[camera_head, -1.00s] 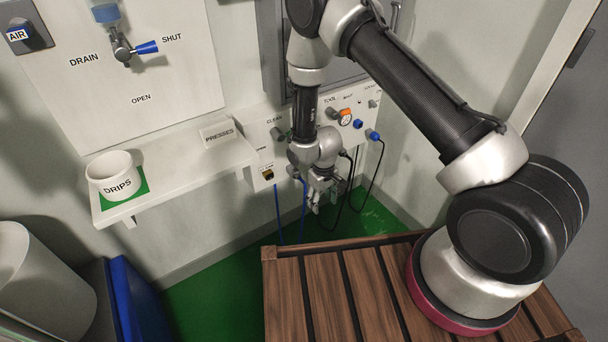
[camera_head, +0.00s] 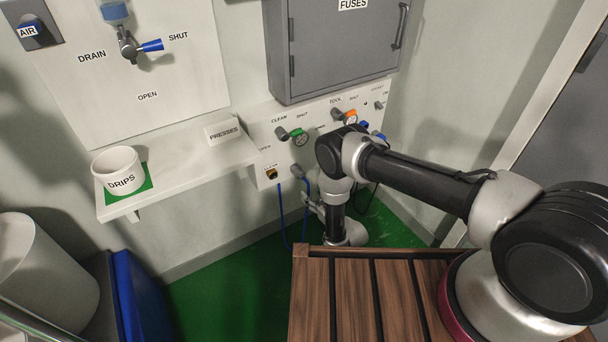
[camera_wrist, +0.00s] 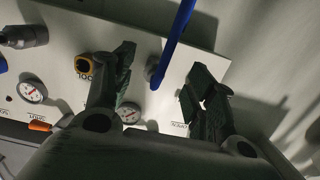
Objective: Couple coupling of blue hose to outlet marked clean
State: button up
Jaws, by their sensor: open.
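My gripper (camera_wrist: 160,65) is open and empty, facing the panel. Its right finger covers part of the panel. In the head view my arm hides most of the gripper.
The wrist view shows another yellow socket (camera_wrist: 85,66) and two gauges (camera_wrist: 128,113). Green (camera_head: 297,132) and orange (camera_head: 351,115) valve handles stick out above in the head view. A shelf (camera_head: 160,165) with a drips cup (camera_head: 118,172) is left. Slatted wood (camera_head: 350,300) lies below.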

aim_at(303, 178)
notch_tip(303, 178, up, 3)
jog(key=shift+f+t+y, duration=0.15)
jog(key=shift+t+y, duration=0.15)
jog(key=shift+t, duration=0.2)
jog(key=shift+w+a, duration=0.1)
jog(key=shift+x, duration=4.45)
grip_shut()
jog(key=shift+v, duration=3)
jog(key=shift+v, duration=2.05)
